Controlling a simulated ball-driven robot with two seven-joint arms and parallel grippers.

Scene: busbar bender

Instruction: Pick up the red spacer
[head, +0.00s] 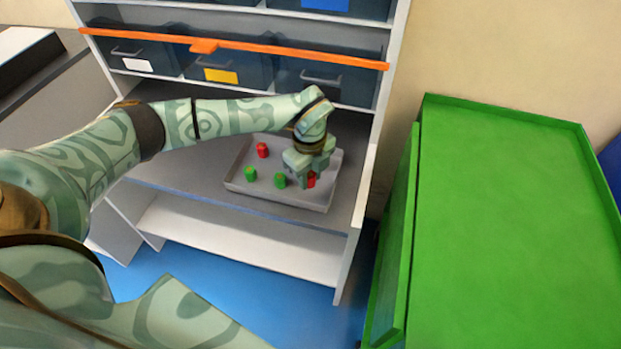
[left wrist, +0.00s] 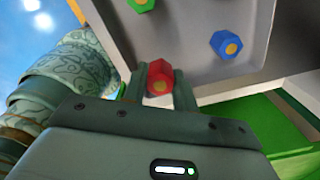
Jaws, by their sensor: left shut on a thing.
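My left gripper (head: 309,178) points down over the right part of the grey tray (head: 232,184) on the shelf. Its fingers are shut on a red spacer (head: 311,182), which also shows between the two fingertips in the left wrist view (left wrist: 159,78). I cannot tell whether this spacer touches the tray floor. Another red spacer (head: 262,150) stands at the back left of the tray. My right gripper is not in view.
Green spacers (head: 250,173) (head: 280,181) stand in the tray. A blue spacer (left wrist: 226,45) shows in the left wrist view. An orange bar (head: 290,54) crosses the shelf front above, before dark bins (head: 145,55). A green table (head: 510,220) stands at right.

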